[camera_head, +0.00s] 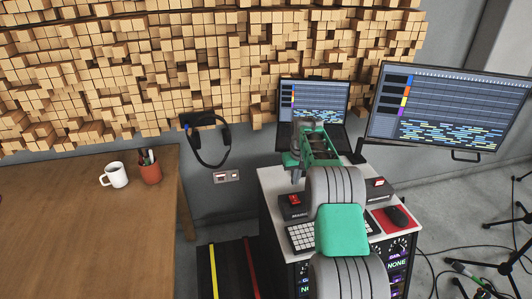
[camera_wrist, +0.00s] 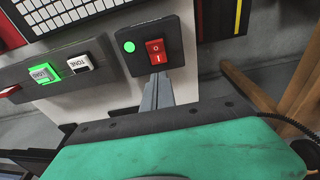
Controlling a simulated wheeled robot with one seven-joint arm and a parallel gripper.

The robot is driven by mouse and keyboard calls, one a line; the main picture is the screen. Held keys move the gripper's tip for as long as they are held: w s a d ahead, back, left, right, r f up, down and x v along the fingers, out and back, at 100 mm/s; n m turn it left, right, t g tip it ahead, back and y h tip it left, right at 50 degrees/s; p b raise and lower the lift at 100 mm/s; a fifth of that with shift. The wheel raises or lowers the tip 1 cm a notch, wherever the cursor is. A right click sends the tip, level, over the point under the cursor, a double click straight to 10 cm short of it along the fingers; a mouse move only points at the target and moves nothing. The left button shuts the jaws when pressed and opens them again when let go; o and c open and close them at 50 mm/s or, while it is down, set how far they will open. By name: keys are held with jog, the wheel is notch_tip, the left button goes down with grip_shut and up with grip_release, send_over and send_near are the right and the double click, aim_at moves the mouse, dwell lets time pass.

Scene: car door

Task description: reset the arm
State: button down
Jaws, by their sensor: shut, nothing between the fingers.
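My gripper (camera_head: 297,176) is above the left part of the white equipment desk (camera_head: 272,178), fingers pointing down. In the wrist view my gripper (camera_wrist: 157,88) shows its grey fingers shut together and empty. The fingertips appear close to a black box with a red rocker switch (camera_wrist: 156,51) and a lit green lamp (camera_wrist: 129,47); I cannot tell whether they touch it. The red switch also shows in the head view (camera_head: 295,199), just below my fingers. My arm reaches forward over the desk and hides part of it.
A laptop (camera_head: 312,97) and a large monitor (camera_head: 447,105) stand behind. Buttons (camera_wrist: 42,74), a keypad (camera_head: 301,237) and a mouse (camera_head: 397,215) surround my arm. A wooden table (camera_head: 70,220) with a mug (camera_head: 115,175) is left. Microphone stands (camera_head: 505,268) are right.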

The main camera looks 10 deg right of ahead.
jog(key=s+a+r+t, duration=0.1)
jog(key=s+a+r, duration=0.4)
jog(key=s+r, duration=0.3)
jog(key=s+a+r, duration=0.5)
jog(key=s+r, duration=0.3)
jog(key=s, duration=0.1)
jog(key=s+a+f, duration=0.1)
jog(key=s+a, duration=0.1)
jog(key=s, duration=0.8)
jog(key=s+a+f, duration=0.2)
jog(key=s, duration=0.8)
jog(key=shift+s+a+f+t, duration=0.25)
jog(key=shift+s+a+t, duration=0.05)
jog(key=shift+s, duration=0.05)
